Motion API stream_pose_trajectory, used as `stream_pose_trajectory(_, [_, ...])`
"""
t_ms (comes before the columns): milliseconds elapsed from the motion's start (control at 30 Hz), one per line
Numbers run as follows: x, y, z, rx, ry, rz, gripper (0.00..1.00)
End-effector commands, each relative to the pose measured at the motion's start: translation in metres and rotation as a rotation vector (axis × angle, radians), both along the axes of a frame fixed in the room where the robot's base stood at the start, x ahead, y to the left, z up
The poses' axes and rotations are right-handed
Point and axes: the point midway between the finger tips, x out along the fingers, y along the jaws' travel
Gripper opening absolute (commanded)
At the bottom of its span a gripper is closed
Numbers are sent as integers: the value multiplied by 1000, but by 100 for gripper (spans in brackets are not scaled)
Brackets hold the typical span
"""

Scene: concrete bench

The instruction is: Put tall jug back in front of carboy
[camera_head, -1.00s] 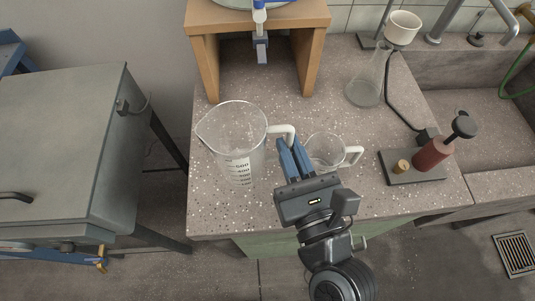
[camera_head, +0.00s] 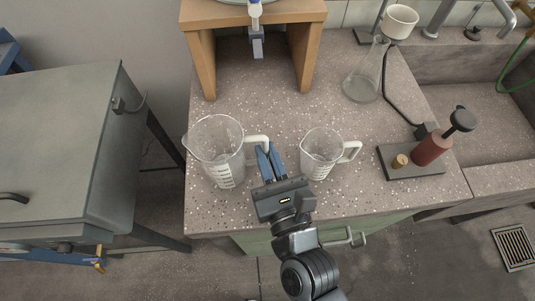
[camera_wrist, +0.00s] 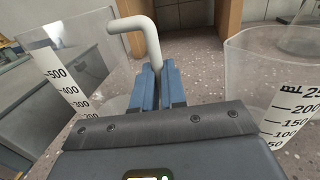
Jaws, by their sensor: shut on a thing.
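The tall jug (camera_head: 216,152), clear with graduations and a white handle, is upright at the left front of the bench. It also shows in the wrist view (camera_wrist: 66,65). My gripper (camera_head: 265,150) is shut on its handle (camera_wrist: 139,34). I cannot tell whether its base touches the bench or is just above it. The carboy is mostly cut off at the top edge; its base (camera_head: 232,3) shows on a wooden stand, with its tap (camera_head: 257,42) hanging in front. The jug is on the near side of the stand.
A shorter clear jug (camera_head: 320,155) stands just right of my gripper. The wooden stand (camera_head: 197,60) is behind. A flask (camera_head: 361,84) and a plate with a red-brown bottle (camera_head: 428,151) are to the right. Bench between the tall jug and the stand is clear.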

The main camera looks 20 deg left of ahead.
Motion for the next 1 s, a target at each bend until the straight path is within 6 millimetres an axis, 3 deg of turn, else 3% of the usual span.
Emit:
stream_pose_trajectory(200, [0, 0, -3, 1, 0, 0, 0])
stream_pose_trajectory(233, [0, 0, -3, 0, 0, 0, 12])
stream_pose_trajectory(500, [0, 0, -2, 0, 0, 0, 37])
stream_pose_trajectory(833, [0, 0, 2, 0, 0, 0, 37])
stream_pose_trajectory(1000, [-17, -16, -3, -1, 2, 0, 37])
